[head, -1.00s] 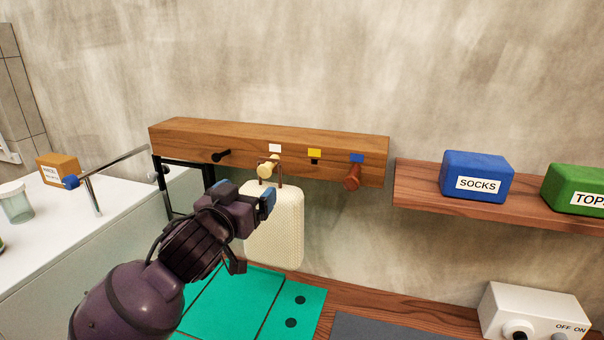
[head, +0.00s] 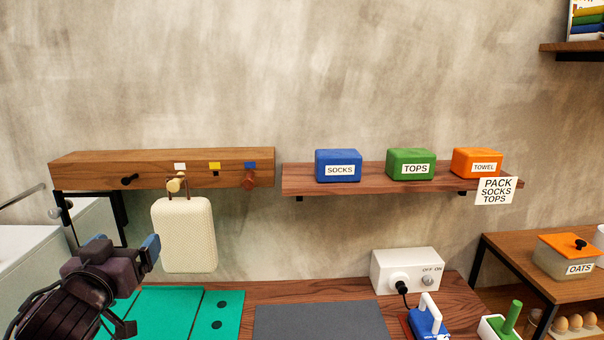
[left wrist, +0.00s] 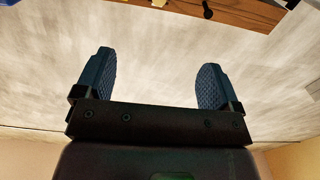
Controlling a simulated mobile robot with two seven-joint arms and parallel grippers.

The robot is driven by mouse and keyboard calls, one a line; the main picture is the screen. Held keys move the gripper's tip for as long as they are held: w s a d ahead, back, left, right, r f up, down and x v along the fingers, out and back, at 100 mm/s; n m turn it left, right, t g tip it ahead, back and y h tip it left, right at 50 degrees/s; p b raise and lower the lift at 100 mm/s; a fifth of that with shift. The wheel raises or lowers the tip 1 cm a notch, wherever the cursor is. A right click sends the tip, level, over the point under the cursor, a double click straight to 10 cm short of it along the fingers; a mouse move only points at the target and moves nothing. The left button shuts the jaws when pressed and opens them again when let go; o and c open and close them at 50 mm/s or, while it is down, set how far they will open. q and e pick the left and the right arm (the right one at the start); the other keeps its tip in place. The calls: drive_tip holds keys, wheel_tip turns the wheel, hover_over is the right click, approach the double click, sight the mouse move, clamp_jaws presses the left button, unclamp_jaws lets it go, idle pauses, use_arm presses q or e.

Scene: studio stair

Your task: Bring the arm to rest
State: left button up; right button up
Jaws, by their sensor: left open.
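My left gripper (head: 150,250) is at the lower left of the head view, in front of and left of a cream bag (head: 187,235). In the left wrist view its two blue fingers (left wrist: 152,82) stand wide apart with nothing between them. The bag hangs by its handle from a pale peg (head: 176,184) on the wooden peg rail (head: 100,172), below a white tag. The gripper appears apart from the bag. My right gripper is not in view.
A wall shelf (head: 300,180) holds a blue SOCKS pack (head: 338,165), a green TOPS pack (head: 411,164) and an orange TOWEL pack (head: 476,162). Below are a teal mat (head: 165,310), a grey mat (head: 320,322), a white switch box (head: 405,270) and a blue iron (head: 427,320).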

use_arm(q)
wheel_tip(320, 180, down, 20)
drive_tip(key=s+d+m+g+h, duration=0.1)
drive_tip(key=s+m+g+h, duration=0.15)
drive_tip(key=m, duration=0.25)
drive_tip(key=s+f+n+g+y+b, duration=0.1)
drive_tip(key=s+f+n+g, duration=0.2)
drive_tip(key=s+f, duration=1.4)
wheel_tip(320, 180, down, 4)
drive_tip(key=shift+s+d+r+g+y, duration=0.15)
drive_tip(key=shift+s+d+g+y, duration=0.2)
drive_tip(key=shift+s+d+g, duration=0.1)
drive_tip(key=shift+a+n, duration=0.15)
drive_tip(key=shift+n, duration=0.15)
